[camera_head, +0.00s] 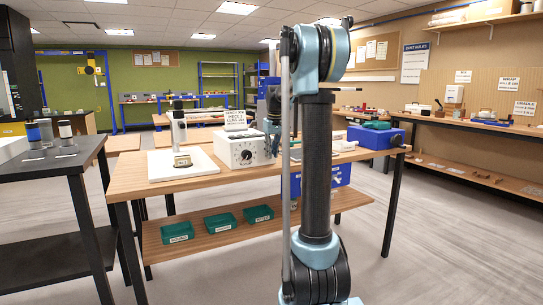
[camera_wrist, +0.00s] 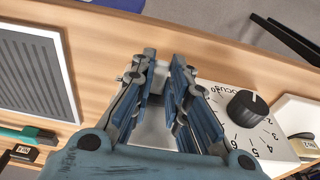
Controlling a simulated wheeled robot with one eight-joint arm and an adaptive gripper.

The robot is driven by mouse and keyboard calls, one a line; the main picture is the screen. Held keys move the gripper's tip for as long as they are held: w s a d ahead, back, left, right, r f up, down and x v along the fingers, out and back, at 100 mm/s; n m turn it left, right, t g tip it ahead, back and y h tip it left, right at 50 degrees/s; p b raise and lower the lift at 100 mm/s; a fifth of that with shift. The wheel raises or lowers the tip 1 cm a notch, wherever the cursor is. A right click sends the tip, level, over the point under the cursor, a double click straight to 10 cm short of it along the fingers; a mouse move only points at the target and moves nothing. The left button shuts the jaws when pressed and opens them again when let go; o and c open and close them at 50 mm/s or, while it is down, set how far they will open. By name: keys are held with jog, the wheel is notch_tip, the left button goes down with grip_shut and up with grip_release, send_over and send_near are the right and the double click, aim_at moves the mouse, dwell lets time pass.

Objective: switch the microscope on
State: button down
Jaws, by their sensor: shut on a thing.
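The wooden table (camera_head: 135,184) carries a blue box (camera_head: 372,137) at its right end. Labelled green trays (camera_head: 220,222) lie on the shelf below. A dark side table (camera_head: 50,167) stands at left. A ribbed panel (camera_wrist: 30,72) lies left of my gripper. Floor is clear at right.

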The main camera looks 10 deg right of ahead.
jog(key=shift+w+r+g+h, duration=0.2)
jog(key=shift+r+g+h, duration=0.1)
jog(key=shift+g, duration=0.5)
jog(key=c, duration=1.6)
grip_release()
jog(key=shift+o, duration=0.2)
notch_tip(320, 180, up, 12)
jog(key=shift+f, duration=0.1)
